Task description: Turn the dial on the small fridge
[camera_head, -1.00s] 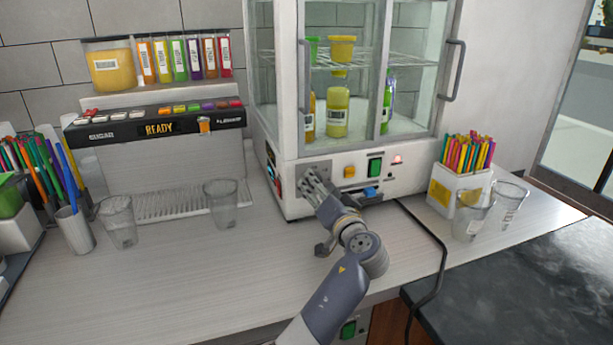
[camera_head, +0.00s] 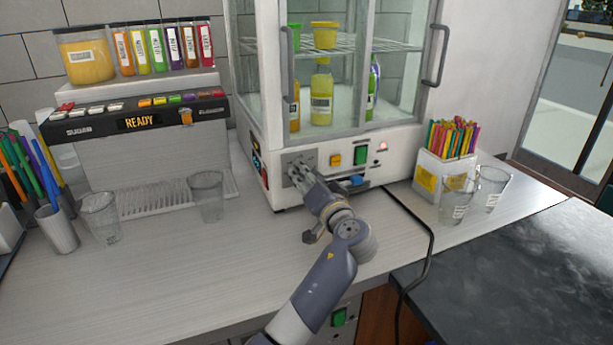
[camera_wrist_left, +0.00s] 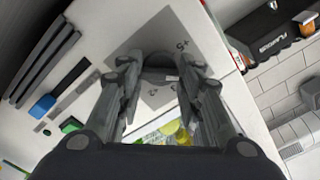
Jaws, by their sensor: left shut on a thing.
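The small fridge (camera_head: 400,160) is a white glass-fronted cabinet on the counter, with bottles and cups inside. Its lower front panel has a grey plate at the left where the dial sits. My left gripper (camera_head: 297,172) is at this plate in the head view, its fingers pointed into it. In the left wrist view, the fingers (camera_wrist_left: 160,85) close around the sides of the dark round dial (camera_wrist_left: 160,60), which they mostly cover. Markings show on the plate beside it. My right gripper is not in view.
Clear cups (camera_head: 206,196) and a drink dispenser (camera_head: 140,130) stand left. A straw holder (camera_head: 443,173) stands right. A black cable (camera_head: 428,240) hangs over the counter edge.

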